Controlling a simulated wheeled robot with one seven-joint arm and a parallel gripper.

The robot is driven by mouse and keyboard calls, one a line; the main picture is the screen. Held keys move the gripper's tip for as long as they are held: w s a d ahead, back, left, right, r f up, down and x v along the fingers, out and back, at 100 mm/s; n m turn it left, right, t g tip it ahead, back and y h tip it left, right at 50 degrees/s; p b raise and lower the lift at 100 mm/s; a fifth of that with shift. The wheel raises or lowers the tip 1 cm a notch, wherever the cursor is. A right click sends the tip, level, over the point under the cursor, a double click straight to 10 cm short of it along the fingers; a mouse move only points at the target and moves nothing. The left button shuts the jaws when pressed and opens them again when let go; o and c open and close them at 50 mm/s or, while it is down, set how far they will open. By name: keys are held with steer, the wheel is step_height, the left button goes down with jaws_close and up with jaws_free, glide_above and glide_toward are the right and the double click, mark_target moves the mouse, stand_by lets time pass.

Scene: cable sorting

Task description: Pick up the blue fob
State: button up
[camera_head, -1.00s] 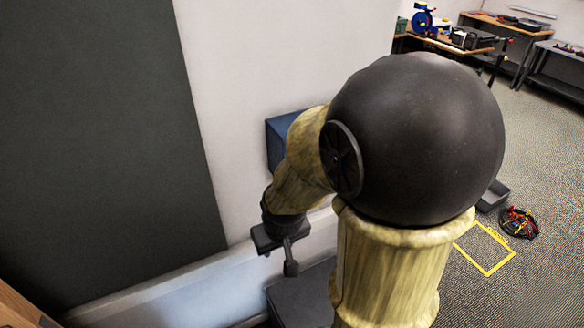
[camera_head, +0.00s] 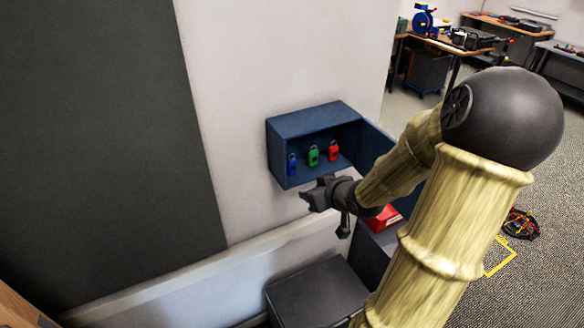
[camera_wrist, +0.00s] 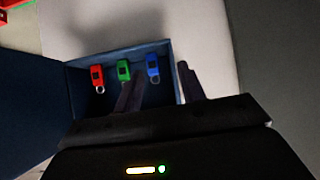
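The blue fob (camera_head: 292,164) hangs at the left of a row inside an open dark blue wall box (camera_head: 314,116). A green fob (camera_head: 313,156) and a red fob (camera_head: 333,151) hang to its right. In the wrist view the blue fob (camera_wrist: 152,68) is at the right of the row, beyond and between the fingertips. My gripper (camera_head: 309,197) is just in front of and below the box, near its lower edge.
The box's door (camera_head: 368,147) stands open to the right, close to my arm. A red object (camera_head: 383,218) is below it, partly hidden by my arm. A dark cabinet (camera_head: 315,290) stands on the floor below. Tables (camera_head: 440,42) are far off at the back right.

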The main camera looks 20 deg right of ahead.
steer(key=d+r+t, duration=0.1)
steer(key=r, duration=0.1)
steer(key=d+r+t, duration=0.1)
steer(key=d+r, duration=0.1)
steer(key=shift+s+d+t+y, duration=0.1)
steer(key=shift+s+t+y, duration=0.05)
steer(key=shift+t+y, duration=0.2)
glide_toward(293, 162)
steer(key=x, duration=0.3)
steer(key=shift+w+f+b, duration=0.2)
steer(key=shift+w+b, duration=0.2)
steer(key=shift+w, duration=0.15)
steer(key=shift+w, duration=0.1)
steer(key=shift+p+x, duration=1.15)
steer(key=shift+x, duration=1.5)
